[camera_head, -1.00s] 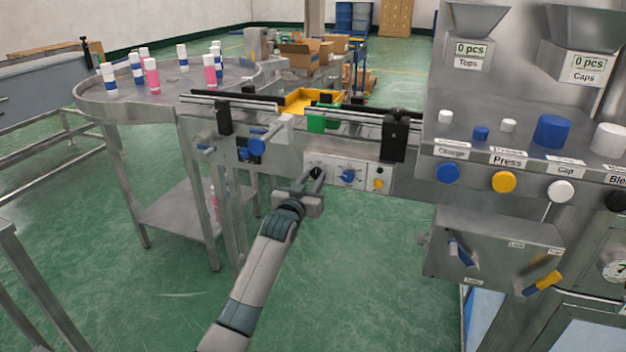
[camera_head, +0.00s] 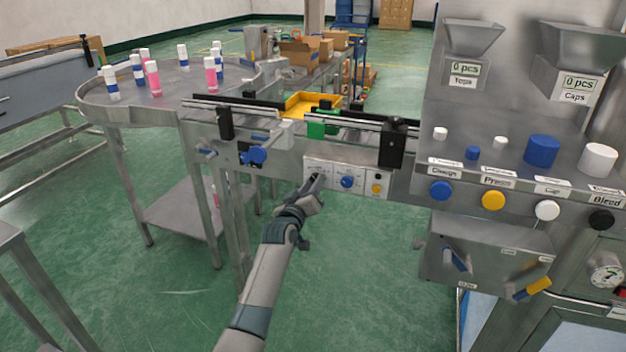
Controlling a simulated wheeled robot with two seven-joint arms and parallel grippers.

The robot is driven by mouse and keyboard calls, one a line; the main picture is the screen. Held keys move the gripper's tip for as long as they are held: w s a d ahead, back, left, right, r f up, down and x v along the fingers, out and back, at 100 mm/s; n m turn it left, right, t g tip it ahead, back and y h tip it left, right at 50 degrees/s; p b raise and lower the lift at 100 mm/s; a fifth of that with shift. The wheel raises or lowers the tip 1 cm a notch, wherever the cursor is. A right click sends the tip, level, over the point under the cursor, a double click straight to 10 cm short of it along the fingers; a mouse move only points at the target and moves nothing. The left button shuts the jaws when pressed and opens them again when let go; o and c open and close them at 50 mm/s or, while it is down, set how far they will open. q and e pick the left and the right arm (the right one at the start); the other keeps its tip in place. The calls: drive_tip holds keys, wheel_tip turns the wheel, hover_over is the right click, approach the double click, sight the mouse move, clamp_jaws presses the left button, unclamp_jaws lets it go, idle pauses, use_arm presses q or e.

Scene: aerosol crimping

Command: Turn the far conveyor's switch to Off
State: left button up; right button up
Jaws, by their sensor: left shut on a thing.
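The conveyor (camera_head: 270,175) runs from the round table to the right. My left gripper (camera_head: 317,183) is at the panel's left part, shut on the switch there. The gripper and its fingers hide most of that switch, so I cannot read its position. My right gripper is out of view.
The round table (camera_head: 100,106) at the left bears several white-capped bottles. A machine panel (camera_head: 505,180) with coloured buttons and hoppers stands close at the right. A yellow tray (camera_head: 312,104) lies behind the conveyor. The floor below my left arm is free.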

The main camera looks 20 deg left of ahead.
use_arm(q)
drive_tip(key=shift+n+p, duration=0.6)
drive_tip(key=shift+n, duration=1)
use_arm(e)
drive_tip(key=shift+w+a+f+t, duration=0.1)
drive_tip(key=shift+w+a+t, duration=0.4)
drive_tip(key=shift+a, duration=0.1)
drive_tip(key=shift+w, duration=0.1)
use_arm(q)
drive_tip(key=o, duration=1.1)
drive_tip(key=shift+c, duration=0.2)
drive_tip(key=shift+s, duration=0.15)
drive_tip(key=s, duration=1.7)
drive_tip(key=shift+a, duration=0.3)
